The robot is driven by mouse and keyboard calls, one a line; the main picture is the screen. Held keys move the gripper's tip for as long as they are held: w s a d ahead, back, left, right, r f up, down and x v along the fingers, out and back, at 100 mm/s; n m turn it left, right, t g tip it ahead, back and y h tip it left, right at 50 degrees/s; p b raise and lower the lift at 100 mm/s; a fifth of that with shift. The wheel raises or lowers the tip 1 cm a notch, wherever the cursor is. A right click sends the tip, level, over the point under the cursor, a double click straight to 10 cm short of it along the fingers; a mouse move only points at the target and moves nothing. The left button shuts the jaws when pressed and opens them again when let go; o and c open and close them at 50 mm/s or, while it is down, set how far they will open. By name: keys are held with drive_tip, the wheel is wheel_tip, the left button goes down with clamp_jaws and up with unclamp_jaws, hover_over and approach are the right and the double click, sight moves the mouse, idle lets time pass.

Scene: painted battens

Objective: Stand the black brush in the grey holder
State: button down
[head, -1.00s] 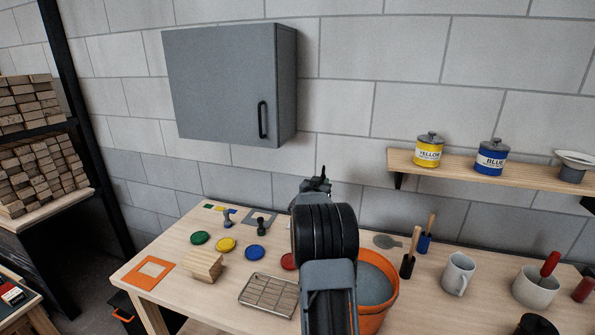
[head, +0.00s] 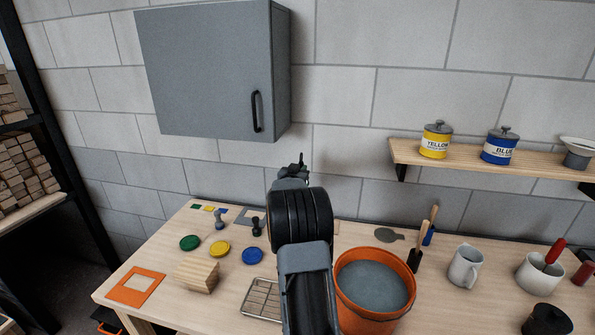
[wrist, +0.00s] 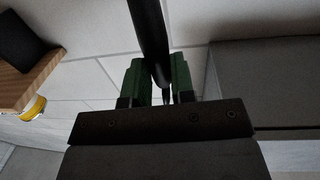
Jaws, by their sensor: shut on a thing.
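My gripper (wrist: 157,85), with green fingers in the wrist view, is shut on a thin black rod, which looks like the handle of the black brush (wrist: 148,35). The brush's far end is outside the wrist view. In the head view my own arm hides most of the gripper, and only a small dark tip (head: 302,158) shows above it, in front of the wall. A pale grey pot (head: 532,284) on the right of the table has a red-handled tool leaning in it; it may be the grey holder, but I cannot be sure.
An orange bucket (head: 400,310) of grey stuff stands right of my arm. Beyond it are a wooden-handled brush (head: 414,262) and a mug (head: 464,266). A grey cabinet (head: 205,65) and a shelf (head: 480,155) with tins hang on the wall. Paint discs and a wood block (head: 197,275) lie left.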

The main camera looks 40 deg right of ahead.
drive_tip(key=shift+f+b, duration=4.9)
drive_tip(key=shift+f, duration=1.35)
drive_tip(key=c, duration=0.9)
unclamp_jaws()
drive_tip(key=shift+a, duration=0.1)
drive_tip(key=b+v, duration=0.3)
drive_tip(key=v, duration=1)
drive_tip(key=shift+s+a, duration=0.15)
drive_tip(key=shift+a, duration=0.15)
drive_tip(key=shift+f, duration=0.1)
